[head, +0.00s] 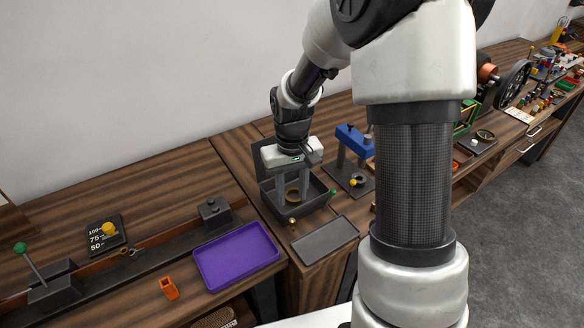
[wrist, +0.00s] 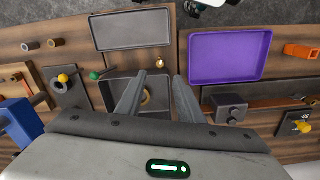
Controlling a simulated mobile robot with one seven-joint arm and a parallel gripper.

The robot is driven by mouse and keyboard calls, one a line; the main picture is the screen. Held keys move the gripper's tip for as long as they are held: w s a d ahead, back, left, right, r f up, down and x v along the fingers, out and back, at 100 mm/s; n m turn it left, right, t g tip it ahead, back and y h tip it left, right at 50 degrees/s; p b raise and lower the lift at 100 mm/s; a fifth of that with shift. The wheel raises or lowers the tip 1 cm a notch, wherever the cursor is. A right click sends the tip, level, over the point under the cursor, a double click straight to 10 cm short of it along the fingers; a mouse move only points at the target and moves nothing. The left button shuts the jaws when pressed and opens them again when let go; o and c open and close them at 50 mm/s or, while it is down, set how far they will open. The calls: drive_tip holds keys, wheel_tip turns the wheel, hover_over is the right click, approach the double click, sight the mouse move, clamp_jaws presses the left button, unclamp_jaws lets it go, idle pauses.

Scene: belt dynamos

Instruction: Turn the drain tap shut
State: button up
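A dark grey open tank (head: 318,205) stands on the bench and also shows in the wrist view (wrist: 112,88). A small brass fitting (head: 292,222) sits at its front, seen in the wrist view (wrist: 159,62) just beyond my fingertips. A green knob (head: 333,191) is at the tank's right side in the head view and on a short lever in the wrist view (wrist: 95,75). I cannot tell for sure which is the drain tap. My gripper (head: 292,202) points down over the tank, its fingers apart and empty in the wrist view (wrist: 160,74).
A brass-coloured ring (wrist: 147,97) lies in the tank. A flat grey tray (head: 325,238) lies in front, and a purple tray (head: 237,255) to its left. A blue press (head: 355,140) stands close on the right. An orange block (head: 169,288) is at front left.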

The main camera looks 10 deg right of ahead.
wheel_tip(320, 180, up, 8)
hover_over(292, 220)
wheel_tip(292, 220, down, 17)
drive_tip(key=n+b, duration=0.1)
drive_tip(key=n, duration=0.4)
drive_tip(key=shift+s+n, duration=0.15)
drive_tip(key=shift+n, duration=0.25)
drive_tip(key=shift+f+m+b, duration=0.3)
drive_tip(key=shift+f+m, duration=0.1)
drive_tip(key=shift+m, duration=0.1)
drive_tip(key=m, duration=0.3)
drive_tip(key=shift+r+b, duration=0.1)
drive_tip(key=shift+b, duration=0.3)
wheel_tip(292, 220, up, 18)
drive_tip(key=n, duration=0.3)
drive_tip(key=shift+n, duration=0.4)
